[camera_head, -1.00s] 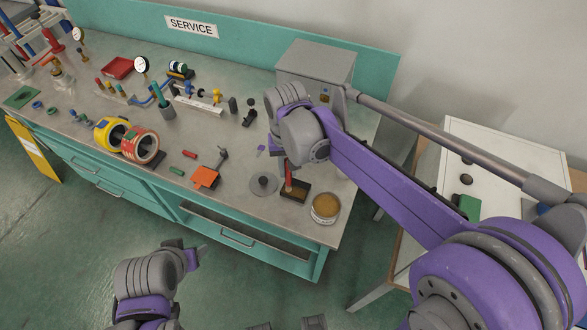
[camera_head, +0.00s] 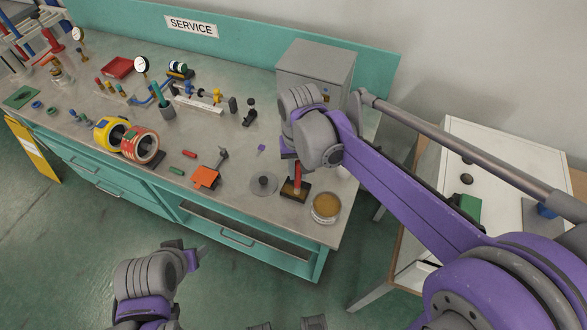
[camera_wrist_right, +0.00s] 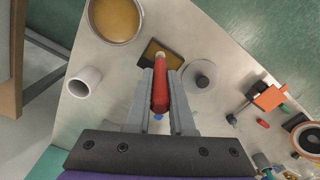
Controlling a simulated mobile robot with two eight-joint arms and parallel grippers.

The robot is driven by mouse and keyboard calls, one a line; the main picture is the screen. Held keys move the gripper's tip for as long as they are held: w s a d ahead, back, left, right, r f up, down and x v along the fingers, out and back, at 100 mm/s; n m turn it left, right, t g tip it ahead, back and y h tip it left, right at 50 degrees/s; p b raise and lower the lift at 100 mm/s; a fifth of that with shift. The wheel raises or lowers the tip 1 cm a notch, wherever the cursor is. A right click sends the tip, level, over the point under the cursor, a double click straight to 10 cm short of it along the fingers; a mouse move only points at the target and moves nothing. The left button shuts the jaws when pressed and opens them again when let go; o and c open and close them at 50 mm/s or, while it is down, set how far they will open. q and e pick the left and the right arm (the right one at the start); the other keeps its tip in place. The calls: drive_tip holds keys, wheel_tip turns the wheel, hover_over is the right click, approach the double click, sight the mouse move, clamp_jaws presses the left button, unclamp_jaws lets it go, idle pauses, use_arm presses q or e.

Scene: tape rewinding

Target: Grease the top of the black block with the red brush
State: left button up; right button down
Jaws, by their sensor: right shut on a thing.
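The red brush (camera_head: 297,173) is in my right gripper (camera_wrist_right: 160,82), which is shut on its handle. It also shows in the right wrist view (camera_wrist_right: 160,92). The brush's lower end is over the black block (camera_head: 288,194); I cannot tell whether it touches. The block shows in the right wrist view (camera_wrist_right: 173,61) with a brownish-gold patch on top, partly hidden by the brush. An open round tin with amber grease (camera_head: 326,207) stands right of the block. My left gripper (camera_head: 196,258) is low in front of the bench, its jaws unclear.
A grey disc with a knob (camera_head: 264,184) lies just left of the block. An orange plate (camera_head: 206,177) and tape rolls (camera_head: 139,146) are farther left. A white cup (camera_wrist_right: 85,82) shows in the wrist view. A grey cabinet (camera_head: 316,68) stands behind my right arm.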

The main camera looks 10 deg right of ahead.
drive_tip(key=shift+w+d, duration=0.35)
drive_tip(key=shift+w, duration=0.2)
drive_tip(key=shift+w+d, duration=0.3)
drive_tip(key=shift+w, duration=0.2)
idle(3.3)
